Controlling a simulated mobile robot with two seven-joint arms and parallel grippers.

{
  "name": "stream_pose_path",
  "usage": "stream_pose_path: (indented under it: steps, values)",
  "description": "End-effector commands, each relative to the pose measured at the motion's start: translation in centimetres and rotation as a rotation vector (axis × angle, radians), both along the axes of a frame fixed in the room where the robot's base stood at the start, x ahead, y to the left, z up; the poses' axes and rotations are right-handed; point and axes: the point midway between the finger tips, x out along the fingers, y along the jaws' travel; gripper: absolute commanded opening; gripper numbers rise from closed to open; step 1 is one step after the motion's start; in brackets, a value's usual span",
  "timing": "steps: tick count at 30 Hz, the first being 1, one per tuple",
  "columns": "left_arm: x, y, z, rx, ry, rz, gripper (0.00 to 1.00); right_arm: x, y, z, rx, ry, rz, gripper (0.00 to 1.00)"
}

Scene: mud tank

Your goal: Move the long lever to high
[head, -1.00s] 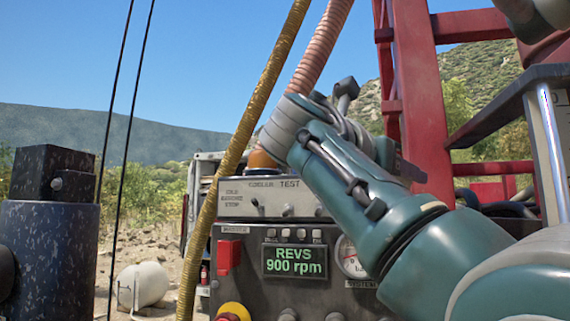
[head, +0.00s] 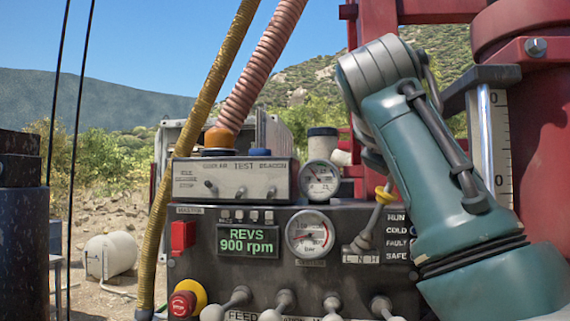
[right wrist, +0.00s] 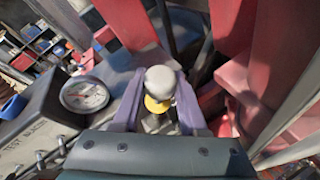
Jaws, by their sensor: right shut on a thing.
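The long lever (head: 368,230) rises from the panel above the letters L, N and H in the head view. Its shaft tilts up and to the right, with a yellow collar near the top. In the right wrist view its pale round knob (right wrist: 160,79) and yellow collar stand between the purple fingers of my right gripper (right wrist: 159,108). The gripper is shut on the lever near the collar. In the head view my right arm hides most of this gripper and the lever's top. My left gripper is not in view.
The control panel (head: 270,268) has a green display (head: 247,240) reading REVS 900 rpm. Several round-knobbed levers line its front, beside a red stop button (head: 182,304). A gauge (head: 310,233) sits left of the long lever. Red steelwork (head: 545,130) stands close on the right.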

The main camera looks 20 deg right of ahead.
Motion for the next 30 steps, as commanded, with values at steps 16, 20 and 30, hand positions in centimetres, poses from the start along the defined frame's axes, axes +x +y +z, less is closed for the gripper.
stream_pose_path:
  steps: [16, 20, 30]
  values:
    - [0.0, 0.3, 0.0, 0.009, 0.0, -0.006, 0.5, -0.1, -0.2, -0.2, 0.004, 0.004, -0.008, 0.67]
    - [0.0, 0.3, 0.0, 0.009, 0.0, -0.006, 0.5, -0.1, -0.2, -0.2, 0.003, 0.003, -0.006, 0.72]
    - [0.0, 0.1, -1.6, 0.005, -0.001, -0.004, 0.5, -1.1, 1.3, 0.1, 0.003, -0.004, -0.003, 0.72]
